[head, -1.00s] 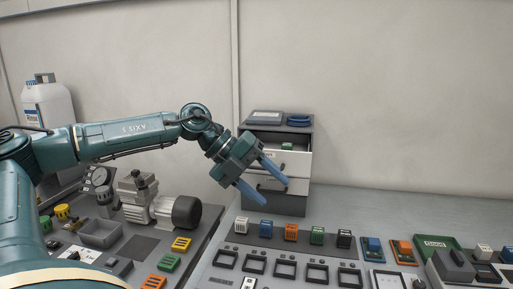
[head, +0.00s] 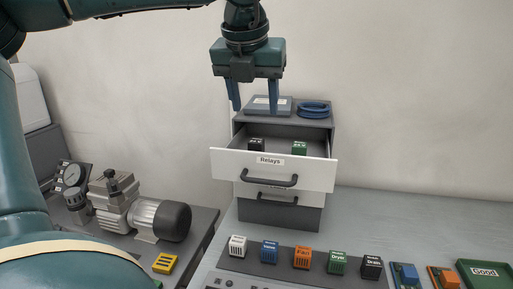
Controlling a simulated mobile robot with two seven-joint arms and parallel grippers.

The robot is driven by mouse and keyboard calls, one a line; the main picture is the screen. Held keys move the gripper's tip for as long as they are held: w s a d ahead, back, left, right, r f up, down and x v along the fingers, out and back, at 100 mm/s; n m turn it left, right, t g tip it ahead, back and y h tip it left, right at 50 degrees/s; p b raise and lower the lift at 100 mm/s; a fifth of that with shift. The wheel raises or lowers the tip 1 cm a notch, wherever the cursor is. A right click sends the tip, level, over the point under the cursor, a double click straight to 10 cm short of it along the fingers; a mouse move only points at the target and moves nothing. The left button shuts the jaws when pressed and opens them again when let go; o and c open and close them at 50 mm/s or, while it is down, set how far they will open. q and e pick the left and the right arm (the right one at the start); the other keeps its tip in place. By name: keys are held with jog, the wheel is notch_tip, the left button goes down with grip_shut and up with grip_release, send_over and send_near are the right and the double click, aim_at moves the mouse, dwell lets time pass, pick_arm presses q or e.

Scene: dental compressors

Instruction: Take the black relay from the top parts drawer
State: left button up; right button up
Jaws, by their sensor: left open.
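The top parts drawer (head: 318,168), labelled "Relays", is pulled open from the grey cabinet (head: 290,214). Inside it a black relay (head: 256,144) sits at the left and a green relay (head: 299,147) to its right. My left gripper (head: 256,107) is open and empty, pointing down above the drawer's left part. Its fingers are above the black relay and apart from it. My right gripper is not in view.
A grey device (head: 268,106) and a blue coil (head: 314,109) lie on the cabinet top, close to the fingers. Several coloured relays stand in a row, among them an orange one (head: 303,257). A compressor (head: 146,207) stands left. A green "Good" tray (head: 484,284) is at right.

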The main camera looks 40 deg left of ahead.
aim_at(256, 140)
pick_arm(q)
jog(key=x, duration=0.5)
jog(key=shift+f, duration=0.4)
jog(key=x, duration=0.5)
jog(key=shift+a+f+p, duration=0.25)
jog(key=shift+a+p, duration=0.1)
jog(key=shift+p, duration=0.05)
jog(key=c, duration=1)
